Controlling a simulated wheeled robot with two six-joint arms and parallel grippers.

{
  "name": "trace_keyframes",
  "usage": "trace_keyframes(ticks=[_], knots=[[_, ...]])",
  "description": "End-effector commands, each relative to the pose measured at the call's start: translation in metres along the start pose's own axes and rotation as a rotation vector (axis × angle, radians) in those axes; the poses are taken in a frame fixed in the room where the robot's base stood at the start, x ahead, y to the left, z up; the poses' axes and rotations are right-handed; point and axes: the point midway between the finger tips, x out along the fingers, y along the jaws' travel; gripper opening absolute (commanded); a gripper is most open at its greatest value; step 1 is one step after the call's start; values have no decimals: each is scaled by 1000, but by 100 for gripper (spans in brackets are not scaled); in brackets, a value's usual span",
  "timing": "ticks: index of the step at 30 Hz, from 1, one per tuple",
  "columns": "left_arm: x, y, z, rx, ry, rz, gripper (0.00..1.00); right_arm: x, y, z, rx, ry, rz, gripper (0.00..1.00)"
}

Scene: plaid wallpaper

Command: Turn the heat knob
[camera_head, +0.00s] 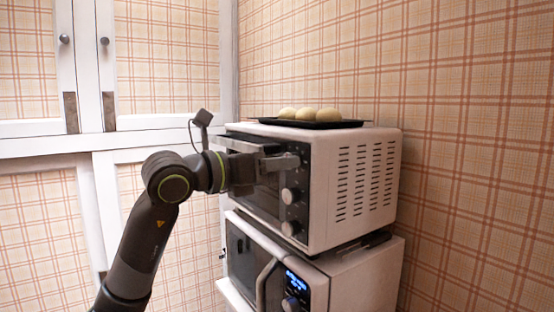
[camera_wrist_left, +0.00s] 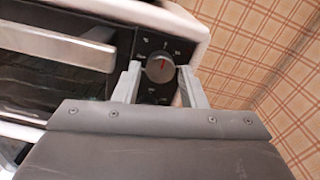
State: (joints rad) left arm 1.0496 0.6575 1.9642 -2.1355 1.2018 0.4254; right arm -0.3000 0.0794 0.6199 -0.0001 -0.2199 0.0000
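The white toaster oven (camera_head: 322,215) has a dark front panel with a column of round knobs. In the head view, a middle knob (camera_head: 289,196) and a lower knob (camera_head: 290,228) show; the top of the column is covered by my left gripper (camera_head: 284,162). In the left wrist view, a grey knob (camera_wrist_left: 160,68) with a red pointer mark sits between the fingertips of my left gripper (camera_wrist_left: 160,78). The fingers are apart, one on each side, with narrow gaps to the knob. The panel's markings are too small to read. My right gripper is out of view.
A black tray (camera_head: 343,125) with several pale buns (camera_head: 305,114) lies on top of the oven. A white microwave (camera_head: 350,278) with a lit blue display stands underneath. A plaid wall is behind, and white-framed cabinet doors (camera_head: 88,60) are at the left.

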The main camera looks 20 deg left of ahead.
Motion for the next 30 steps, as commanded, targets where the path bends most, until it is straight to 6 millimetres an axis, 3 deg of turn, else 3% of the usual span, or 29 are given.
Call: trace_keyframes(ticks=[8,15,23,30], knots=[[1,0,0,0,0,0,36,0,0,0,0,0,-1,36],[1,0,0,0,0,0,6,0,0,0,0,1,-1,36],[1,0,-2,29,0,0,6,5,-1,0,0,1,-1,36],[0,1,-3,154,-2,-1,6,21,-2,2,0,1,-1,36]])
